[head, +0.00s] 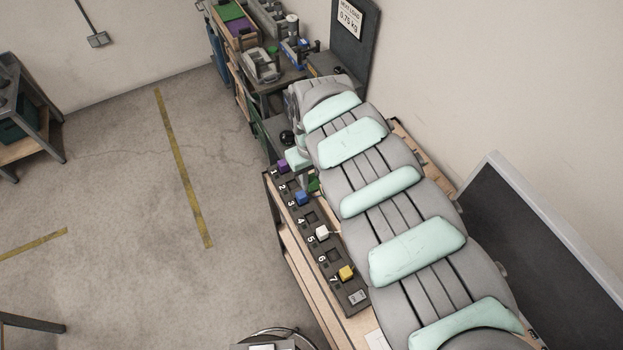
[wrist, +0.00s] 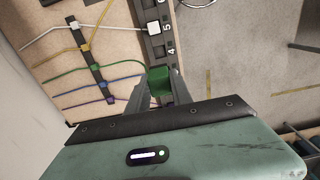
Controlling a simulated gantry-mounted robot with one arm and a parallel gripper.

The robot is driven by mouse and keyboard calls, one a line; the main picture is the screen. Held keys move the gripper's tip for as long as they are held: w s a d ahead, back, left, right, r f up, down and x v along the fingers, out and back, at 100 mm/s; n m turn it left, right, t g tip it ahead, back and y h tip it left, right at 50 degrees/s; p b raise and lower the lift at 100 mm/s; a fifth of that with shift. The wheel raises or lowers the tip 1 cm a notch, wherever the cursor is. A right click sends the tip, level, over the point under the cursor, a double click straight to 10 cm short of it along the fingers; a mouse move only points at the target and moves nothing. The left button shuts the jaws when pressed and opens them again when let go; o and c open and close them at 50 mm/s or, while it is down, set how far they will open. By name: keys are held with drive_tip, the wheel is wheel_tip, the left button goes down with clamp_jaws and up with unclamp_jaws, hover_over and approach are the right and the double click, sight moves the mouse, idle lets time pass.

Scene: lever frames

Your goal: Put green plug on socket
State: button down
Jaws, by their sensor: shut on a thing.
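The green plug (wrist: 159,84) is between the fingertips of my gripper (wrist: 160,92), which is shut on it. A green cable runs left from it in the wrist view. In the head view, a sliver of green (head: 314,185) shows beside the numbered socket strip (head: 318,248), mostly hidden by my arm. The strip also shows in the wrist view (wrist: 147,14), running up from the plug, with labels 4 and 5 visible. The sockets near 2, 4 and 6 look empty. Whether the plug touches the strip cannot be told.
Purple (head: 283,166), blue (head: 302,198), white (head: 322,231) and yellow (head: 346,272) plugs sit on the strip. A cable rack (wrist: 90,70) with several coloured cables lies to the left in the wrist view. A dark panel (head: 555,250) stands at right. The floor at left is free.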

sight(311, 179)
drive_tip(key=shift+r+p, duration=2.05)
drive_tip(key=shift+r, duration=0.1)
drive_tip(key=shift+f, duration=0.1)
